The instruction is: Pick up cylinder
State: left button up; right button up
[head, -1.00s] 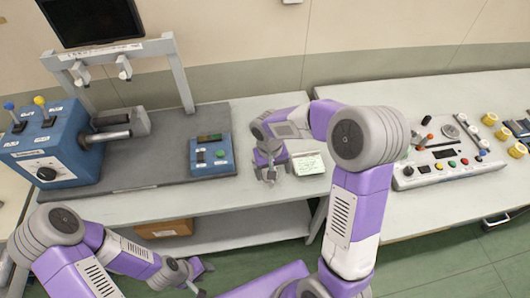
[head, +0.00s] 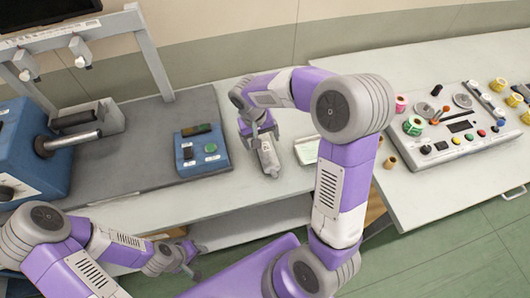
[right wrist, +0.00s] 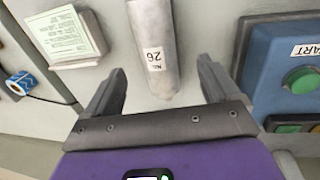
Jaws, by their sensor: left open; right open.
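A grey cylinder (head: 268,158) with a white label lies on the grey table in the head view, in front of my right gripper (head: 258,132). In the right wrist view the cylinder (right wrist: 153,42) is labelled "No. 26", and its near end sits between the two spread fingers of my right gripper (right wrist: 158,78). Gaps show on both sides, so the fingers are apart from it. My left gripper (head: 190,260) is open and empty, low in front of the table's front edge.
A blue button box (head: 202,150) stands left of the cylinder, close to my right gripper. A paper-topped block (head: 306,150) lies to its right. The blue rewinder with its metal shaft (head: 72,141) is at left. A control panel (head: 455,138) and several rolls are on the right table.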

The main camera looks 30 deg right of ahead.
aim_at(265, 147)
jog(key=f, duration=0.2)
jog(key=d+f+b, duration=0.1)
jog(key=f, duration=0.1)
jog(key=f+b, duration=0.1)
jog(key=f, duration=0.2)
jog(key=shift+d, duration=0.25)
jog(key=shift+c, duration=0.3)
jog(key=shift+r, duration=0.1)
grip_shut()
